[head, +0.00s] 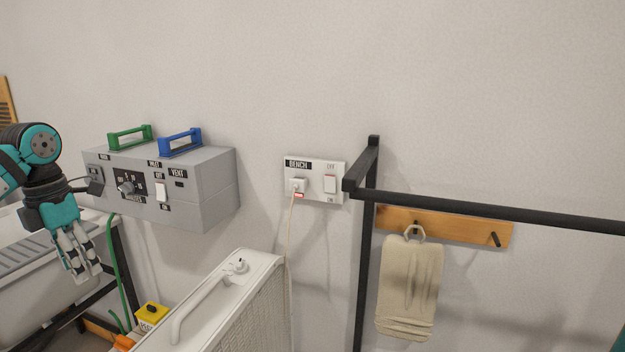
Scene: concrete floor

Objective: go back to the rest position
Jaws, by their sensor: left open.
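My left gripper (84,272) hangs at the left of the head view with its fingers pointing down. It is open and nothing shows between its fingers. It is in front of the lower left of a grey control box (205,190) on the wall. My right gripper is not in view. A small teal patch shows at the lower right edge, too little to identify.
A white heater-like unit (225,295) with a handle stands below the box. A wall socket plate (314,180) labelled BENCH holds a plug with a cord. A black metal frame (480,212) crosses the right side. A beige cloth (408,290) hangs from a wooden peg rail (465,228).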

